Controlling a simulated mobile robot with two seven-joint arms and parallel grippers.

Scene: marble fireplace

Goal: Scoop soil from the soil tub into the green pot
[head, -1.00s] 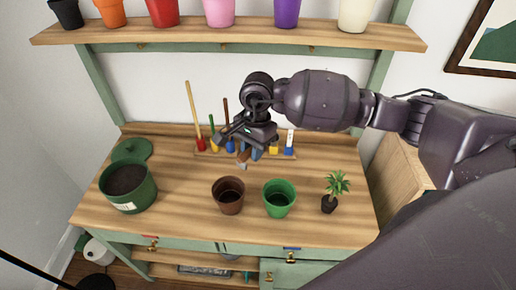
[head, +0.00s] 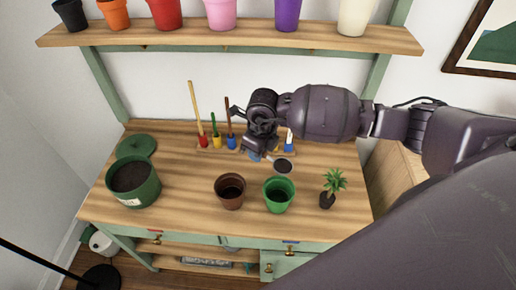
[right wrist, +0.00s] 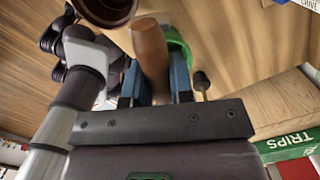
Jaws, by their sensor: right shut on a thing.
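The green soil tub (head: 134,196), filled with dark soil (head: 130,177), stands at the left of the bench in the head view. The green pot (head: 278,199) stands at the front middle, looking empty; part of it shows in the right wrist view (right wrist: 176,46). My right gripper (right wrist: 156,85) is shut on a wooden handle (right wrist: 150,52). In the head view my right gripper (head: 258,145) is above the back of the bench, beside the tool rack. A round, dark-filled scoop head (head: 283,166) shows just right of it; I cannot tell whether it contains soil. My left gripper is out of view.
A brown pot (head: 230,191) stands left of the green pot, and a small plant (head: 328,190) right of it. The tool rack (head: 216,145) with upright tools is at the back. A green lid (head: 136,145) lies behind the tub. Coloured pots line the shelf (head: 250,37).

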